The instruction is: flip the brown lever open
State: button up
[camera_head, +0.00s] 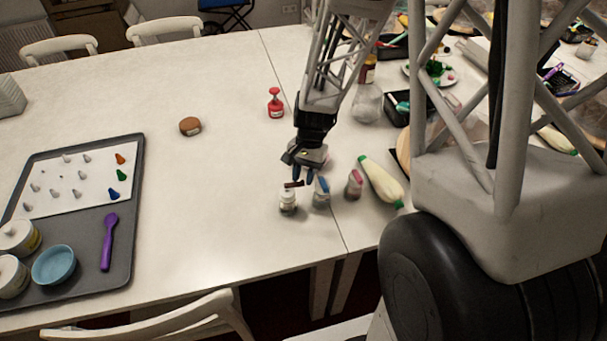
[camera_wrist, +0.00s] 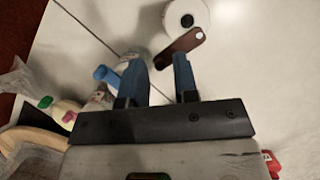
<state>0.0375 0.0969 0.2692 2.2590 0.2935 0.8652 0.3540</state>
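The brown lever (camera_wrist: 180,47) is a short flat bar on top of a small white bottle (camera_wrist: 181,15). A pale pivot dot shows at one end of it, and its other end points toward my fingers. In the head view the lever (camera_head: 293,184) lies across the bottle's top, and the bottle (camera_head: 288,204) stands upright on the white table. My gripper (camera_wrist: 160,65) has two blue fingers, apart, with the lever's free end close to the gap between their tips. I cannot tell whether they touch it. In the head view my gripper (camera_head: 304,174) hangs just above and right of the bottle.
A blue-topped bottle (camera_head: 321,193) and a red-topped bottle (camera_head: 354,184) stand close to the right. A pale piping bag (camera_head: 381,181) lies beyond them. A red-topped stand (camera_head: 275,103) and a brown disc (camera_head: 190,126) are farther back. The table left of the bottle is clear up to the grey tray (camera_head: 70,225).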

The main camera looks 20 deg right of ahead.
grip_shut()
jog(key=shift+w+a+n+g+h, duration=0.15)
jog(key=shift+w+n+h, duration=0.15)
jog(key=shift+n, duration=0.45)
jog(key=shift+w+d+n+g+h, duration=0.1)
jog(key=shift+w+n+g+h, duration=0.15)
jog(key=shift+n, duration=0.5)
jog(key=shift+o, duration=1.1)
grip_release()
jog(key=shift+w, duration=0.1)
jog(key=v, duration=0.8)
